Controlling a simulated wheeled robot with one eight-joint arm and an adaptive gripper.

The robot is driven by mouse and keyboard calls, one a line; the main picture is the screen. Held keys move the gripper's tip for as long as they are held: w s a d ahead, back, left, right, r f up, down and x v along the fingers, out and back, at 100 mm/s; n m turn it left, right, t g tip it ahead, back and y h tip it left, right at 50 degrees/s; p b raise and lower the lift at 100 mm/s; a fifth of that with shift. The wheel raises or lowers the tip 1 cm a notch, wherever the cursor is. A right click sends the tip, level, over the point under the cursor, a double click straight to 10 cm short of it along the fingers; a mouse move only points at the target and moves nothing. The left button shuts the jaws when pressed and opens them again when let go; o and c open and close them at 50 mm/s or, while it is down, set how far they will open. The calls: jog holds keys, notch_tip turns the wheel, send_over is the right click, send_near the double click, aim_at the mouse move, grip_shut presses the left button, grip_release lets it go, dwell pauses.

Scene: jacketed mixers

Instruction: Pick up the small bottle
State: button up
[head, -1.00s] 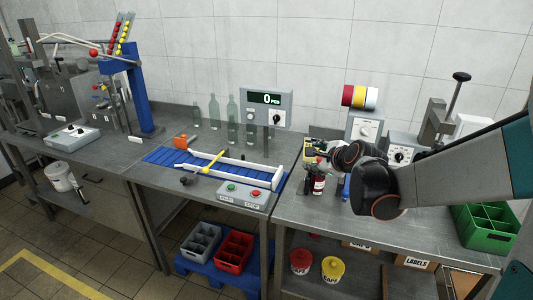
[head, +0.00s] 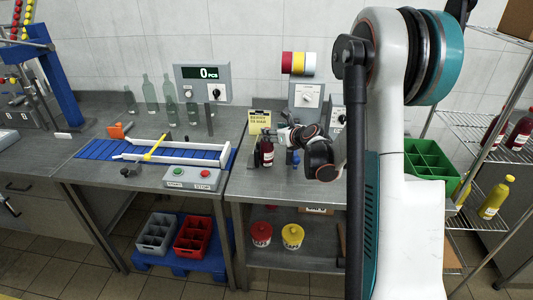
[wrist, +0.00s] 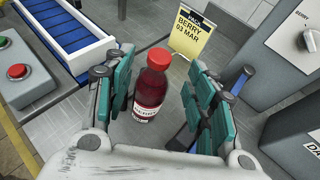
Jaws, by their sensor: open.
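The small bottle (wrist: 152,88) is dark red with a red cap and a pale label. Gaps show between the bottle and the pads, more clearly on the right. In the head view my gripper (head: 282,142) reaches the bottle from the right and hides part of its surroundings.
A yellow sign (wrist: 191,37) reading "BERRY 03 MAR" stands just behind the bottle. A blue conveyor (head: 105,149) and a button box (head: 192,178) lie to the left. Grey machines (wrist: 300,40) stand to the right. A green crate (head: 428,160) is farther right.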

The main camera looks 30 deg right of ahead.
aim_at(267, 147)
jog(key=shift+b+x, duration=1.1)
jog(key=shift+x, duration=2.1)
jog(key=shift+s+f, duration=0.1)
jog(key=shift+f, duration=0.05)
grip_shut()
jog(key=shift+a, duration=0.1)
